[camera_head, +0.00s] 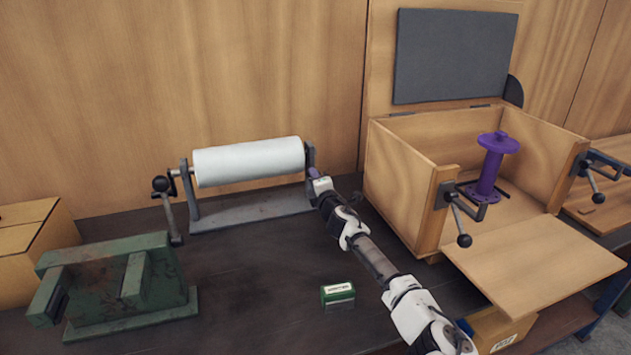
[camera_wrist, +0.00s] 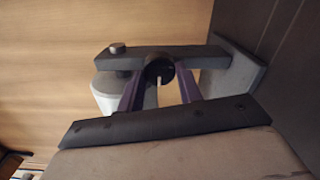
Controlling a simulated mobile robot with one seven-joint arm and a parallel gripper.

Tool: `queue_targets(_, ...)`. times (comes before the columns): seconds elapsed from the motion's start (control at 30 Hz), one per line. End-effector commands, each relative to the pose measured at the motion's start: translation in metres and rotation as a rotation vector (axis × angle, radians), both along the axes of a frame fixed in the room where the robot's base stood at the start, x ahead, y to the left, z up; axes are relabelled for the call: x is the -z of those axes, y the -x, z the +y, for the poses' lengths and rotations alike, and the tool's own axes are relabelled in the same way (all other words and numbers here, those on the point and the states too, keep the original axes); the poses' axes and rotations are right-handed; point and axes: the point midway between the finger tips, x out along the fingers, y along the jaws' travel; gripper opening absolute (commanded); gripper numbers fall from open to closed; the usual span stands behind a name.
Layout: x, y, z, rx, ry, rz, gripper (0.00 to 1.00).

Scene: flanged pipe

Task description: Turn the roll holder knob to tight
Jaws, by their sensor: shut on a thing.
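The roll holder (camera_head: 250,209) stands at the back of the dark workbench, with a white roll (camera_head: 250,162) held level between its two uprights. My gripper (camera_head: 313,173) is at the outer side of its right upright. In the wrist view, my gripper's purple fingers (camera_wrist: 160,88) are shut on the dark round knob (camera_wrist: 159,70) on the upright (camera_wrist: 205,57). Part of the white roll (camera_wrist: 106,92) shows behind the left finger. In the head view the knob is hidden by my gripper, and I cannot read how tight it is.
A small green-and-white block (camera_head: 338,293) lies on the bench. An open wooden box (camera_head: 400,190) stands close to the right of my arm, with a purple spool (camera_head: 490,165) inside. A wooden wall is behind.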

Motion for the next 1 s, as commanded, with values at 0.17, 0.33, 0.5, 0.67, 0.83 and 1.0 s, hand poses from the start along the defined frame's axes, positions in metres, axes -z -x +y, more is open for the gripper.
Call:
queue_targets(0.17,0.001,0.0001,-0.0001,0.0,0.048,-0.015,0.12)
queue_targets(0.33,0.0011,0.0001,-0.0002,0.0,0.066,-0.02,0.12)
queue_targets(0.5,0.001,0.0001,-0.0001,0.0,0.069,-0.021,0.12)
queue_targets(0.67,0.0011,0.0,-0.0002,0.0,0.069,-0.021,0.12)
queue_targets(0.83,0.0009,0.0,-0.0002,0.0,0.068,-0.021,0.52)
queue_targets(1.0,0.0006,0.0,-0.0002,0.0,0.067,-0.022,0.57)
